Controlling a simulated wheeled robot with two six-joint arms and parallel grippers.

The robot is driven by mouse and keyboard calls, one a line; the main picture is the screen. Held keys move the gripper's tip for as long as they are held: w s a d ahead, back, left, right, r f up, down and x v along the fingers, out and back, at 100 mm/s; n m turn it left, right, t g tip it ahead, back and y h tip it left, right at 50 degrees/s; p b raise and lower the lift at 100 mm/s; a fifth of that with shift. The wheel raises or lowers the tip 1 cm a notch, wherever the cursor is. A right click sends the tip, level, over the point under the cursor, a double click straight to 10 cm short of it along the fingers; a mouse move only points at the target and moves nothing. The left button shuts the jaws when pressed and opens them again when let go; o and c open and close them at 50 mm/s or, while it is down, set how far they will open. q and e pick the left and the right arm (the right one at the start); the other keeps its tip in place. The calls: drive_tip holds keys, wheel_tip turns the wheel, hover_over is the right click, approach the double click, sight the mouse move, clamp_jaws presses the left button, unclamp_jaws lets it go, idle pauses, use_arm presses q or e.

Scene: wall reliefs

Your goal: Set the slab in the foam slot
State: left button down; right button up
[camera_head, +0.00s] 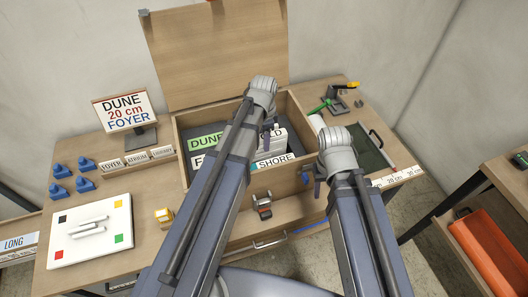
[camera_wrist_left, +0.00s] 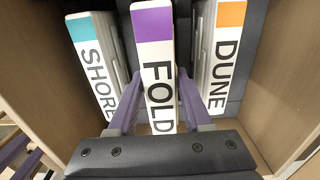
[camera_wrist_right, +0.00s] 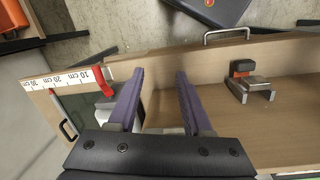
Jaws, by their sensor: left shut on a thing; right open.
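My left gripper (camera_wrist_left: 160,88) is shut on the FOLD slab (camera_wrist_left: 158,80), white with a purple end. The slab is between the SHORE slab (camera_wrist_left: 95,65), teal-ended, and the DUNE slab (camera_wrist_left: 222,55), orange-ended. It looks nearer the wrist camera than both neighbours. Dark foam (camera_wrist_left: 255,35) shows around them inside the wooden crate (camera_head: 297,115). The FOLD slab's lower edge and slot are hidden, so I cannot tell how deep it sits. In the head view my left arm covers much of the crate. My right gripper (camera_wrist_right: 156,88) is open and empty, by the crate's front right.
The crate's lid (camera_head: 215,50) stands open behind. A DUNE 20 cm FOYER sign (camera_head: 124,108) and a white board (camera_head: 90,230) are at left. A green-matted tray (camera_head: 365,150) and a small clamp-like device (camera_head: 262,205) are nearby. An orange bin (camera_head: 490,255) is at far right.

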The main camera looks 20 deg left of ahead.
use_arm(q)
drive_tip(key=shift+f, duration=0.1)
wheel_tip(320, 180, down, 4)
drive_tip(key=b, duration=0.3)
drive_tip(key=shift+r+b, duration=0.25)
drive_tip(key=shift+b, duration=0.05)
drive_tip(key=shift+f, duration=0.15)
drive_tip(key=shift+c, duration=1.6)
unclamp_jaws()
